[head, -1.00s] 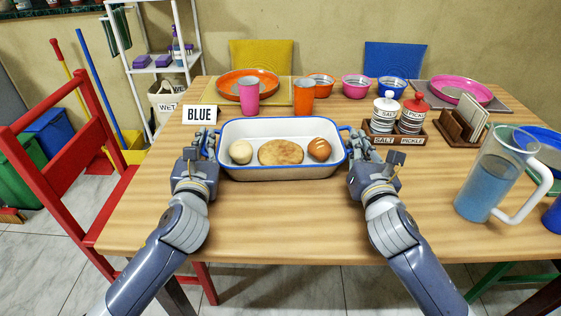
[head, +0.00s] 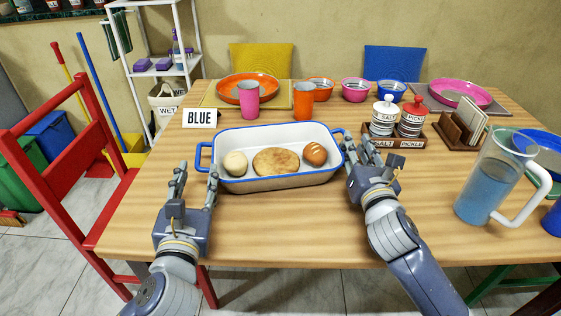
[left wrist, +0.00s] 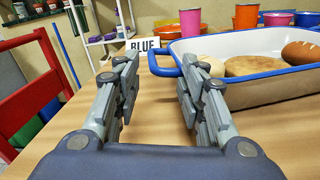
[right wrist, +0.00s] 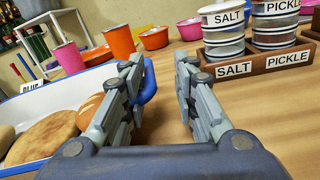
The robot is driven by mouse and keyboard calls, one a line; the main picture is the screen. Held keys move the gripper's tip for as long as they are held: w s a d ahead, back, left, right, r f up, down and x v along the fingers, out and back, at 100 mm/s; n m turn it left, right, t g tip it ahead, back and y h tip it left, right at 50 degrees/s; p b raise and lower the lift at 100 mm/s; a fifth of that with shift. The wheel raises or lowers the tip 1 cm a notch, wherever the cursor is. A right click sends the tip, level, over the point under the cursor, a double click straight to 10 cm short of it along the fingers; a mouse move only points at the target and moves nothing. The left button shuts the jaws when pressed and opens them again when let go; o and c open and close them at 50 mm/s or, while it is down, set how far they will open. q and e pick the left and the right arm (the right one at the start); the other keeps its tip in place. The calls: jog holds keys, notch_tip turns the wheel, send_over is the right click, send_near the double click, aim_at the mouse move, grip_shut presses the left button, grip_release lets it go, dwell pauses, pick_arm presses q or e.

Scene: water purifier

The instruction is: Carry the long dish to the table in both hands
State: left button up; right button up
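The long dish (head: 280,182), white inside with a blue rim, rests on the wooden table (head: 280,225), slightly turned. It holds a pale round bun (head: 236,163), a flat loaf (head: 277,161) and a browner roll (head: 315,154). My left gripper (head: 196,171) is open and empty, in front of and apart from the dish's left handle (head: 202,157). My right gripper (head: 358,145) is open at the right end. In the right wrist view its left finger partly hides the blue right handle (right wrist: 149,82), which shows at the gap's edge.
Behind the dish stand a BLUE sign (head: 199,118), a pink cup (head: 249,99) and an orange cup (head: 303,100). Salt and pickle jars in a wooden caddy (head: 410,138) are close to my right gripper. A water pitcher (head: 490,180) stands right. The table's front is clear.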

pick_arm(q)
jog(key=shift+s+f, duration=0.25)
pick_arm(e)
jog(key=shift+o, duration=0.5)
jog(key=o, duration=0.7)
jog(key=shift+d, duration=0.1)
pick_arm(q)
jog(key=shift+d, duration=0.1)
pick_arm(e)
jog(key=shift+o, duration=0.2)
jog(key=shift+s+a, duration=0.15)
jog(key=shift+a, duration=0.05)
